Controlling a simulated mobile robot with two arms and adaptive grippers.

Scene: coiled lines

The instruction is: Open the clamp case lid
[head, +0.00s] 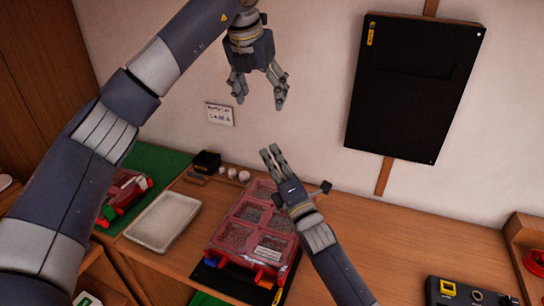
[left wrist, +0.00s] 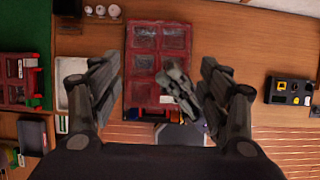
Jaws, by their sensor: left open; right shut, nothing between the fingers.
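The clamp case (head: 226,236) is a red box with a windowed lid over several compartments, lying on the wooden counter. The lid looks down flat. Red and blue parts show along its front edge. In the left wrist view the case (left wrist: 144,92) lies below and between my left fingers. My left gripper (head: 260,103) is open and empty, high above the counter in front of the wall. My right gripper (head: 270,149) is shut and empty, pointing up, over the right part of the case and hiding some of it. It also shows in the left wrist view (left wrist: 177,84).
A white tray (head: 163,222) lies left of the case, with another red case (head: 122,193) on a green mat beyond. A black box (head: 206,162) and small white items stand behind. A black panel (head: 412,90) hangs on the wall. The counter right of the case is largely clear.

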